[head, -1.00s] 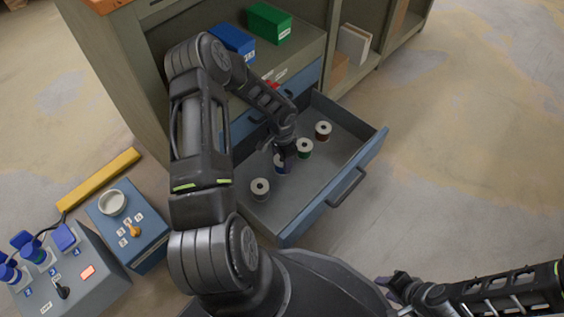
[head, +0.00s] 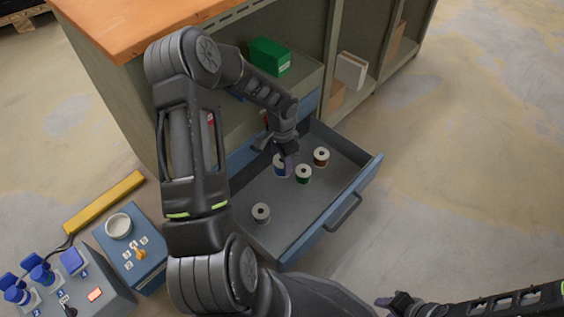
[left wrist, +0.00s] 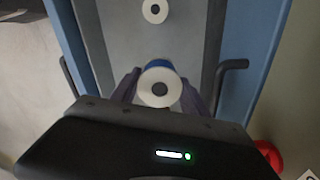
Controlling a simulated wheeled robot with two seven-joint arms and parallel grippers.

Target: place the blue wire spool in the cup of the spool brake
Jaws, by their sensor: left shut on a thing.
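The blue wire spool (head: 281,170) has pale ends and a blue middle. My left gripper (head: 288,160) is shut on it, over the open drawer; whether it clears the drawer floor is hard to tell. In the left wrist view the spool (left wrist: 159,84) sits upright between the two fingers, its pale end facing the camera. The spool brake (head: 135,245) is a blue box at the lower left, with a white round cup (head: 118,226) on top that looks empty. My right gripper (head: 393,303) is at the bottom right, away from the drawer; its fingers are unclear.
The drawer (head: 320,225) also holds a green spool (head: 303,174), a brown-red spool (head: 321,156) and a grey-white spool (head: 261,213). A grey box with blue plugs (head: 75,290) stands beside the brake. A yellow bar (head: 104,201) lies behind it. The workbench (head: 130,30) rises behind.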

